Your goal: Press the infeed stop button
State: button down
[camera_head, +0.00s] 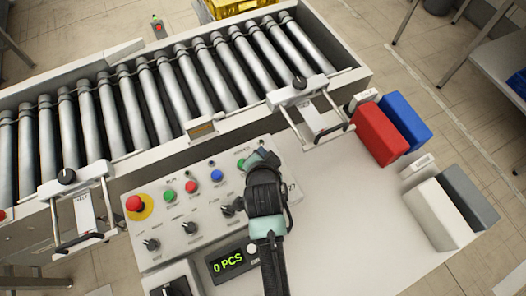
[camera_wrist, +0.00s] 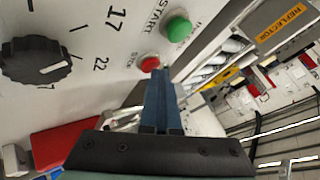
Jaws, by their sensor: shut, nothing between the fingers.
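The small red stop button (camera_wrist: 150,63) shows in the wrist view, next to a green start button (camera_wrist: 177,27) on the light control panel. My gripper (camera_wrist: 161,72) is shut and empty. Its blue-grey fingertips appear right beside the red button's edge; I cannot tell whether they touch it. In the head view my gripper (camera_head: 257,157) is over the right part of the control panel (camera_head: 215,215). It hides the red stop button there, while a green button (camera_head: 239,163) shows just left of it.
The panel also has a red emergency knob (camera_head: 134,203), green, red and blue buttons, several black dials and a counter display (camera_head: 228,262) reading 0 PCS. The roller conveyor (camera_head: 180,90) runs behind. Red (camera_head: 379,134) and blue (camera_head: 407,122) blocks stand at right.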

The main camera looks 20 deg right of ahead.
jog(key=shift+r+p, duration=0.8)
jog(key=shift+p, duration=0.05)
jog(key=shift+r, duration=0.1)
notch_tip(320, 180, up, 5)
jog(key=p, duration=0.4)
jog(key=shift+p, duration=0.4)
dwell(0.3)
